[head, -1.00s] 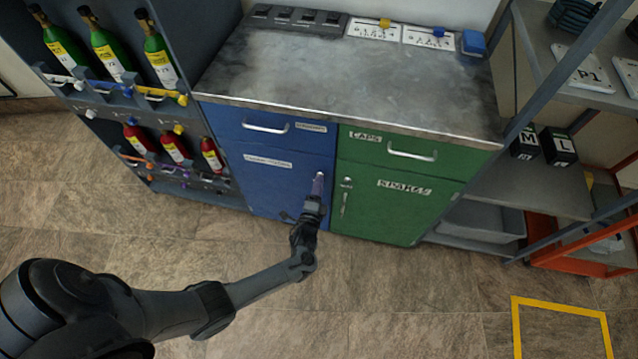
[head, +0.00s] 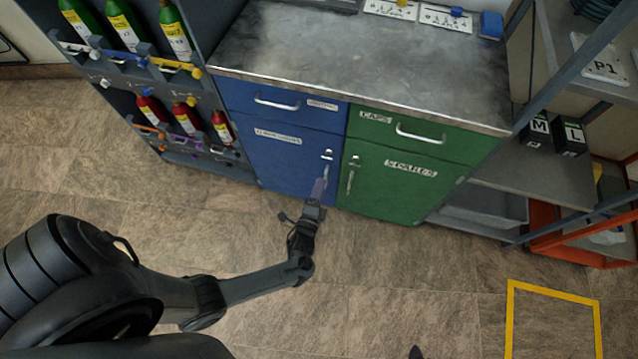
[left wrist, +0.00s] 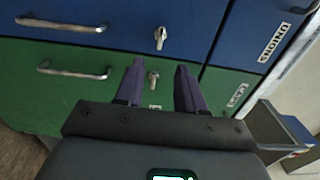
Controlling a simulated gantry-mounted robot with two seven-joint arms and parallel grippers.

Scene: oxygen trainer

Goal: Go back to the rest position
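My left gripper (head: 320,180) is in front of the blue cabinet door (head: 280,155), at its right edge beside the green door (head: 400,185). In the left wrist view its two purple fingers (left wrist: 158,75) stand apart with nothing held between them. The blue door's handle (left wrist: 60,24) and lock (left wrist: 160,38) show beyond the fingers, as do the green door's handle (left wrist: 72,72) and lock (left wrist: 153,78). Both doors look shut. My right gripper cannot be made out; only a small dark tip shows at the head view's bottom edge.
The metal worktop (head: 370,65) lies above the doors and drawers. A rack with green bottles (head: 120,25) and red bottles (head: 185,118) stands left. Grey shelves (head: 535,180) and an orange-framed unit (head: 575,245) stand right. The floor is open around a yellow outline (head: 555,294).

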